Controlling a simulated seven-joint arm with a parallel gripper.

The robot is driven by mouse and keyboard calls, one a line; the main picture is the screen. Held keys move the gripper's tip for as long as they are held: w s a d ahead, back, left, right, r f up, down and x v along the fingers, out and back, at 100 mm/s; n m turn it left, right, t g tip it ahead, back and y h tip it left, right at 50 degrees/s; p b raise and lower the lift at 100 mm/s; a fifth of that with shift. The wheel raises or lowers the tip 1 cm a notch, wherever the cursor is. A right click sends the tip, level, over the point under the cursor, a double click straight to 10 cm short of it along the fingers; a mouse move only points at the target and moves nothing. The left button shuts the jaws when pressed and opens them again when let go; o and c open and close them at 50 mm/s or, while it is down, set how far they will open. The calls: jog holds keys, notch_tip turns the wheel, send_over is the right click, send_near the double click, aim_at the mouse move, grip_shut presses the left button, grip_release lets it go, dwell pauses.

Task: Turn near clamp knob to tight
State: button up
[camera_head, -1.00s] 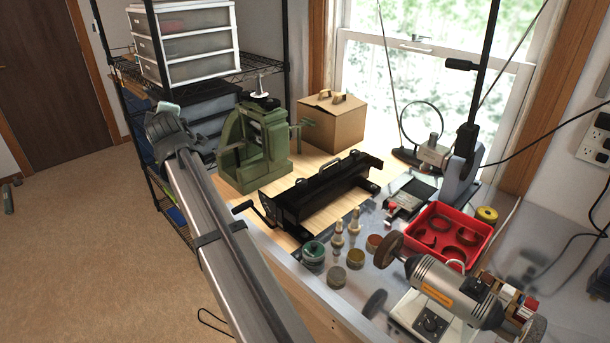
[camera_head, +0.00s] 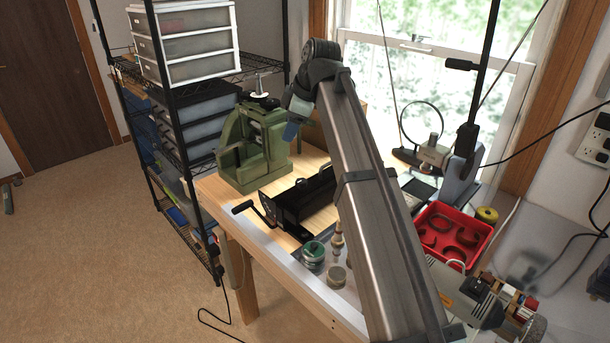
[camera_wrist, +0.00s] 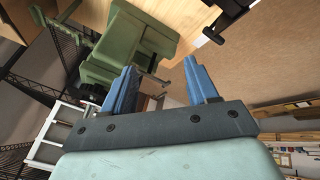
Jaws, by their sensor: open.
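My gripper (camera_head: 290,132) is open, with two blue fingers apart in the wrist view (camera_wrist: 160,66). In the head view it hangs beside the right side of the green machine (camera_head: 232,172), its tips pointing down; I cannot tell the gap. The green machine also fills the upper left of the wrist view (camera_wrist: 130,38), with a thin rod (camera_wrist: 152,76) showing between the fingers. The black device (camera_head: 292,203) with a crank handle (camera_head: 243,208) stands on the bench, partly hidden behind my arm. I cannot make out for sure which part is the near clamp knob.
The wooden bench (camera_head: 221,190) holds small jars (camera_head: 313,254), a red tray (camera_head: 447,208) and a grinder (camera_head: 450,285), partly hidden by my arm. A wire shelf (camera_head: 180,84) with drawers stands left. A tall black post (camera_head: 482,75) rises at the right.

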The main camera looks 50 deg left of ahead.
jog(key=w+d+g+h, duration=0.2)
jog(key=d+g, duration=0.1)
jog(key=d, duration=0.7)
send_near(302, 181)
jog(key=shift+n, duration=0.4)
jog(key=x, duration=0.8)
jog(key=shift+a, duration=0.1)
jog(key=shift+c, duration=0.2)
jog(key=shift+w, duration=0.1)
jog(key=c, duration=1)
